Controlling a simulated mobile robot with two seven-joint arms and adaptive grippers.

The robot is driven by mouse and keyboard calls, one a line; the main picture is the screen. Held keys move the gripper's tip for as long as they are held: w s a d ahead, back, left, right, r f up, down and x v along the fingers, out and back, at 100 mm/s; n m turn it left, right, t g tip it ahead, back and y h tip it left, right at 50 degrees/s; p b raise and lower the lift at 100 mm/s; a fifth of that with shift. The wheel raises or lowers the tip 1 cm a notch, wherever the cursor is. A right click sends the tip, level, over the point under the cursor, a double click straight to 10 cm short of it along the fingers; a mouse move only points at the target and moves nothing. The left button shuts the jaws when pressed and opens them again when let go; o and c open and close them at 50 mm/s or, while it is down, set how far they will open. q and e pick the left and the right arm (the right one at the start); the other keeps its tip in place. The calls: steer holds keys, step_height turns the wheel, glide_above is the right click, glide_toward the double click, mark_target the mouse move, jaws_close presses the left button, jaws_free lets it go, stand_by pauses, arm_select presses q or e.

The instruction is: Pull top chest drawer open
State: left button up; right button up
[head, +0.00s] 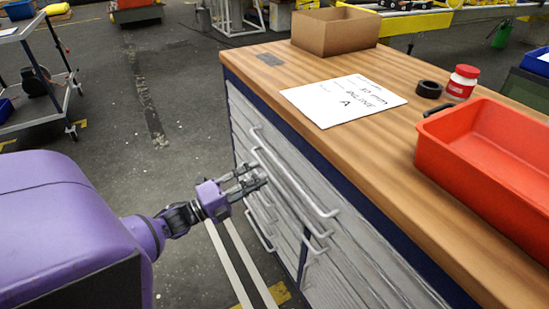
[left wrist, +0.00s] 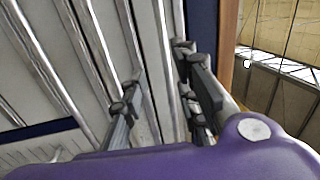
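The grey chest (head: 345,225) stands under a wooden worktop, with long bar handles across its drawer fronts. The top drawer's handle (head: 300,178) is the uppermost bar, and its drawer looks closed. My left gripper (head: 258,178) is at the drawer fronts, near the left part of the handles. In the left wrist view its fingers (left wrist: 158,80) are spread apart, with pale bars of the chest front (left wrist: 95,60) showing between and beside them. I cannot tell whether a handle lies between the fingers or behind them. My right gripper is not in view.
On the worktop (head: 390,120) are a cardboard box (head: 335,32), a white sign (head: 343,100), black tape (head: 429,89), a red-lidded jar (head: 461,82) and a red bin (head: 490,150). A cart (head: 35,80) stands at the far left. The floor left of the chest is clear.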

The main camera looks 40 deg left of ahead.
mark_target(281, 165)
arm_select(q)
steer(key=shift+w+d+r+m+h, duration=0.25)
steer(key=shift+w+d+r, duration=0.2)
steer(key=shift+w+d, duration=0.2)
steer(key=shift+w+d+r+m+h, duration=0.15)
steer(key=shift+w+d+r+m, duration=0.1)
steer(key=shift+w+d+r, duration=0.3)
steer(key=x, duration=0.2)
steer(key=p+x, duration=0.1)
steer(key=x, duration=0.1)
steer(key=shift+w+f, duration=0.2)
steer(key=shift+f, duration=0.1)
steer(key=shift+c, duration=0.5)
jaws_close()
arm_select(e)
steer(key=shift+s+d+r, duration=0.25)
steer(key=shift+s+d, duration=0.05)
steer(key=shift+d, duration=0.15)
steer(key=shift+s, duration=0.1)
